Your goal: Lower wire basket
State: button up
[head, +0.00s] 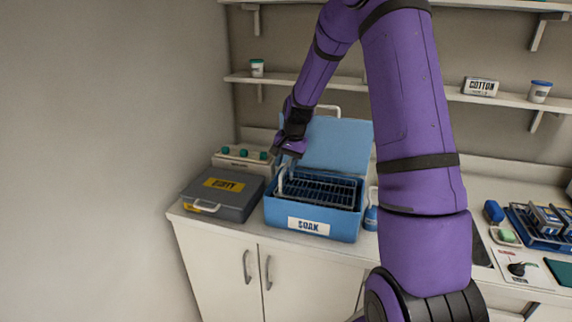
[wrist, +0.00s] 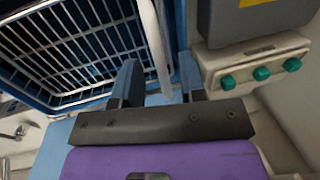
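The wire basket (head: 318,189) is a dark rack sitting inside the blue SOAK box (head: 283,216), its top near the box rim. Its pale handle (head: 281,180) rises at the left end. My gripper (head: 287,158) is above that end, pointing down. In the wrist view my gripper (wrist: 159,68) has its two fingers apart, with the pale handle bar (wrist: 155,38) passing between them. I see gaps beside the bar, so the fingers look open around it. The basket's grid (wrist: 75,45) fills the upper left there. How deep the basket sits is hard to tell.
The box's blue lid (head: 338,145) stands open behind. A grey case with a yellow label (head: 222,198) lies to the left. A white unit with teal knobs (head: 243,162) is behind it. A blue bottle (head: 371,212) stands close on the right. Shelves (head: 300,84) run along the wall.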

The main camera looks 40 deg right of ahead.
aim_at(285, 191)
jog(key=shift+f, duration=0.25)
grip_shut()
notch_tip(285, 191, down, 8)
jog(key=shift+r, duration=0.25)
grip_release()
jog(key=shift+f, duration=0.1)
